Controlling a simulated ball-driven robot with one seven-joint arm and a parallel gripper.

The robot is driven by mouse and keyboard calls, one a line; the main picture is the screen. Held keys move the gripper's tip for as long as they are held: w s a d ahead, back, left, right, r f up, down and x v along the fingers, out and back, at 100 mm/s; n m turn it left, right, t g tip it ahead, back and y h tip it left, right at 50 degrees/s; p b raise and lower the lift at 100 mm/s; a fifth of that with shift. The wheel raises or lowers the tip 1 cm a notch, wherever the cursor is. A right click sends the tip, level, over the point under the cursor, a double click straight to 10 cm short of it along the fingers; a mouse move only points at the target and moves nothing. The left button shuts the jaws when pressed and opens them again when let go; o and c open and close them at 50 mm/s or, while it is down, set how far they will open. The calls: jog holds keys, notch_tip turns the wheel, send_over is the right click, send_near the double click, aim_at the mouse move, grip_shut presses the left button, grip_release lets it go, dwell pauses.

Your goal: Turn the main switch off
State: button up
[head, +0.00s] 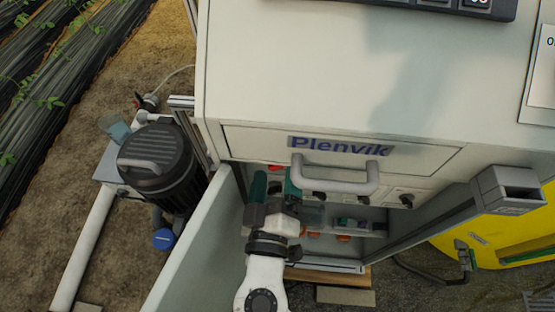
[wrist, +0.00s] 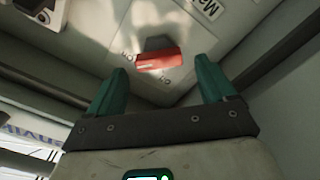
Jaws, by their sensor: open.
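The main switch is a red handle (wrist: 160,61) on a pale plate in the wrist view, lying nearly level in the picture, with small lettering beside its ends that I cannot read surely. A label starting "Ma" (wrist: 196,8) is partly cut off above it. In the head view a bit of red (head: 275,167) shows just beyond my fingertips. My gripper (head: 275,184) is open and empty under the cabinet's front edge. In the wrist view its teal fingers (wrist: 166,76) stand on either side of the handle, apart from it; whether they reach its depth I cannot tell.
A grey bar handle (head: 335,187) sticks out from the Plenvik cabinet panel (head: 240,140), right of my gripper. Dark knobs (head: 405,200) sit below it. An open pale door (head: 195,250) stands close on the left. A black pump (head: 160,165) is farther left.

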jog(key=shift+w+d, duration=0.1)
jog(key=shift+w, duration=1.2)
jog(key=shift+c, duration=0.2)
jog(key=c, duration=1)
